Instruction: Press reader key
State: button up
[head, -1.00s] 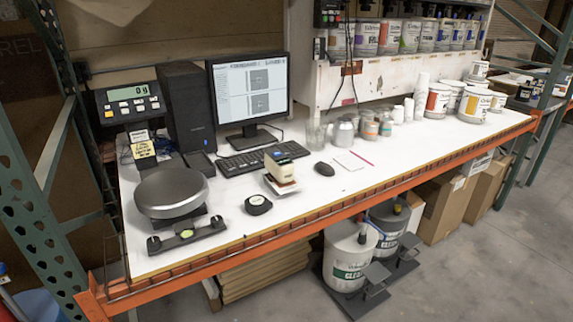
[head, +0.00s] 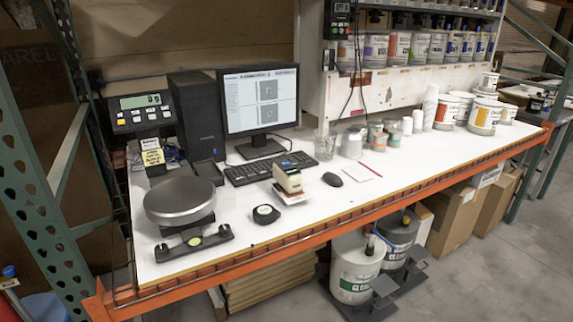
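A small beige handheld device (head: 288,180) with a dark top face, which looks like the reader, stands on the white bench top near its front edge. It rests on a white card or pad with a reddish edge. Its key is too small to make out. My gripper is not in view.
A black tape measure (head: 266,214) and a round scale (head: 180,201) are left of the device. The keyboard (head: 268,168) and monitor (head: 259,100) are behind it. Paint buckets (head: 356,268) stand under the bench.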

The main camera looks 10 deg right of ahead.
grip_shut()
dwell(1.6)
